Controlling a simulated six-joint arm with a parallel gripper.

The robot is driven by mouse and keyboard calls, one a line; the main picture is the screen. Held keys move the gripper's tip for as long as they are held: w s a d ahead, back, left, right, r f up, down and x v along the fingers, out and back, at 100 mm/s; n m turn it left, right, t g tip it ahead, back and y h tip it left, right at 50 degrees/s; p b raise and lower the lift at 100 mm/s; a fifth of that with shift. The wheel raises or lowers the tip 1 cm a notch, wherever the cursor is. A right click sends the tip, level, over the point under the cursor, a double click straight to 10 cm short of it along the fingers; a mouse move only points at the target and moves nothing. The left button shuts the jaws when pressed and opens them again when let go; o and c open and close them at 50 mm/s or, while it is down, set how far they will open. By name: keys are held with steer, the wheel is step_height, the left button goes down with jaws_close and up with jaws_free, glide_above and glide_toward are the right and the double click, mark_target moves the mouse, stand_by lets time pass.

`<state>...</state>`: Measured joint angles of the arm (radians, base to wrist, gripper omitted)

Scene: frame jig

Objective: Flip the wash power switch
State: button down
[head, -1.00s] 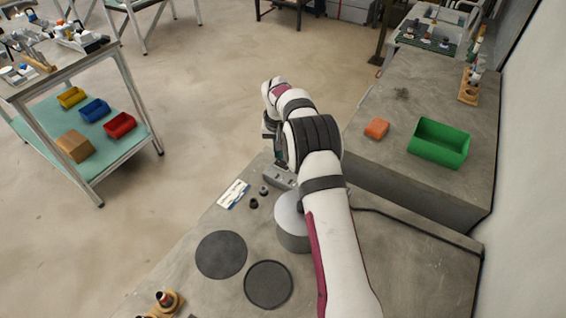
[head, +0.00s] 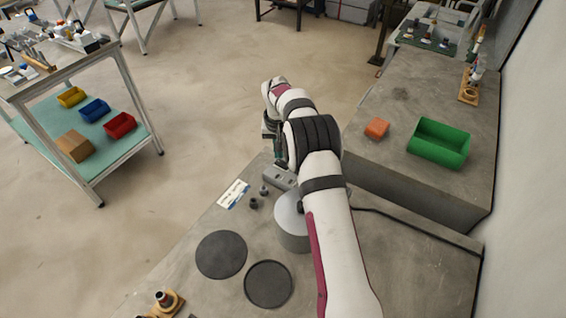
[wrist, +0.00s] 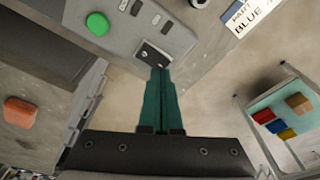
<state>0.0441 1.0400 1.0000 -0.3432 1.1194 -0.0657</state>
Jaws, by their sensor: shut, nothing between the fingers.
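A grey control panel (wrist: 132,32) fills the top of the wrist view. It carries a round green button (wrist: 97,24), several small dark rocker-like switches (wrist: 155,18) and a dark plate (wrist: 151,55) with light marks. Labels are too small to read, so I cannot tell which is the wash power switch. My gripper (wrist: 160,72) is shut and empty, its green fingertips together at or just above the dark plate; contact is unclear. In the head view the panel (head: 281,177) shows partly beside my arm, which hides most of the gripper.
Two small dark knob-like parts (head: 254,203), a printed label card (head: 233,194) and a grey cylinder (head: 292,222) are near the panel. Two dark discs (head: 221,254) lie in front. An orange block (head: 377,128) and green bin (head: 439,143) sit on the right bench.

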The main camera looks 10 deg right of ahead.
mark_target(279, 162)
steer(key=shift+f, duration=0.9)
stand_by(0.8)
steer(key=shift+r, duration=3.55)
